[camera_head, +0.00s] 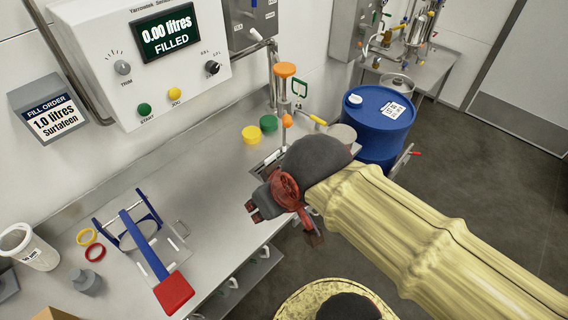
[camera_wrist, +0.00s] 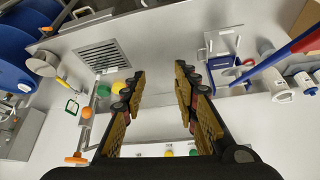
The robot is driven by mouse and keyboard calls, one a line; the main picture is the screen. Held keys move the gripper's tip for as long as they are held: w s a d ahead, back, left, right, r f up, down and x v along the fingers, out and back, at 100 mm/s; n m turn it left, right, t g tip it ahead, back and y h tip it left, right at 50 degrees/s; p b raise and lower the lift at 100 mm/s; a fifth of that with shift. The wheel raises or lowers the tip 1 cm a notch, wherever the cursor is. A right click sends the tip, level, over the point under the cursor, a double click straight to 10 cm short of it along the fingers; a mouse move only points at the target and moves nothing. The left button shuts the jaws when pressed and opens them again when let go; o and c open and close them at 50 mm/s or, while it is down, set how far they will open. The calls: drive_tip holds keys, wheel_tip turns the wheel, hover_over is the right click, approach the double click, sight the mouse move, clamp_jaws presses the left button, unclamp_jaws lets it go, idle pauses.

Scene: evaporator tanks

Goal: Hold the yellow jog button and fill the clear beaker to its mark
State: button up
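The yellow jog button (camera_head: 174,93) is on the white control panel, right of the green start button (camera_head: 144,108). The jog button also shows near the bottom of the wrist view (camera_wrist: 168,153). The panel display (camera_head: 166,34) reads 0.00 litres filled. The fill order sign (camera_head: 52,117) reads 1.0 litres Surfateen. My gripper (camera_head: 285,225) is over the bench's front edge, well apart from the panel. In the wrist view its fingers (camera_wrist: 160,75) are spread with nothing between them. I cannot pick out the clear beaker or its mark; my arm hides part of the bench.
An orange-topped valve post (camera_head: 285,70) stands behind the green (camera_head: 269,123) and yellow (camera_head: 252,134) caps. A blue drum (camera_head: 381,120) stands beyond my arm. A blue frame with a red-ended lever (camera_head: 174,292) and a white cup (camera_head: 30,248) are at left. The middle bench is clear.

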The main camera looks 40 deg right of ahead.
drive_tip(key=c, duration=0.6)
clamp_jaws()
idle(0.8)
